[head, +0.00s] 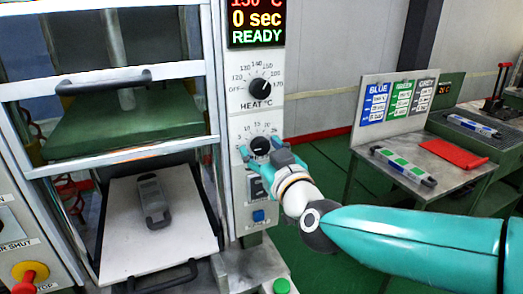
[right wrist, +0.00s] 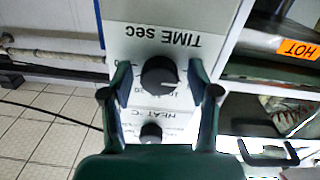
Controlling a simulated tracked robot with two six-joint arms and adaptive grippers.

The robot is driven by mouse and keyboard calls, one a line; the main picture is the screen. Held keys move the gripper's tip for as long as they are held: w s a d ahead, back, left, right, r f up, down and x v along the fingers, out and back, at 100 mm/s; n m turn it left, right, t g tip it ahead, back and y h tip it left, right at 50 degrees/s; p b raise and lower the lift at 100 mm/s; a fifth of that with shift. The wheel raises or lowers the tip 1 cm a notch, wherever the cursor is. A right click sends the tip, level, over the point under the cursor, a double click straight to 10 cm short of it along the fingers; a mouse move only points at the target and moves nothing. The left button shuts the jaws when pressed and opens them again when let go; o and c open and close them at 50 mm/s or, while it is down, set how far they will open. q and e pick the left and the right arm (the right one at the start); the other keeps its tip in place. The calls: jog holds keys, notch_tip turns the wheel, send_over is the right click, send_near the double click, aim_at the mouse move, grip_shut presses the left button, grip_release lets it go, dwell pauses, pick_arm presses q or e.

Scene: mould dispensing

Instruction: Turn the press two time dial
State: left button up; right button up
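The press time dial (head: 260,146) is a black round knob on the white control panel, with a scale printed round it. My right gripper (head: 261,152) is at this dial, its teal fingers on either side of it. In the right wrist view the time dial (right wrist: 158,76) sits between the two spread fingers (right wrist: 161,78), with a gap showing on both sides. The display (head: 257,22) above reads 0 sec and READY.
The heat dial (head: 262,88) is just above the time dial, and also shows in the right wrist view (right wrist: 151,133). A grey mould (head: 151,199) lies on the press's pale tray (head: 190,225). A side table (head: 445,172) with a mould and red plate stands at right.

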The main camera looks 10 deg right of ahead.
jog(key=c, duration=0.8)
jog(key=shift+a, duration=0.15)
jog(key=shift+c, duration=0.6)
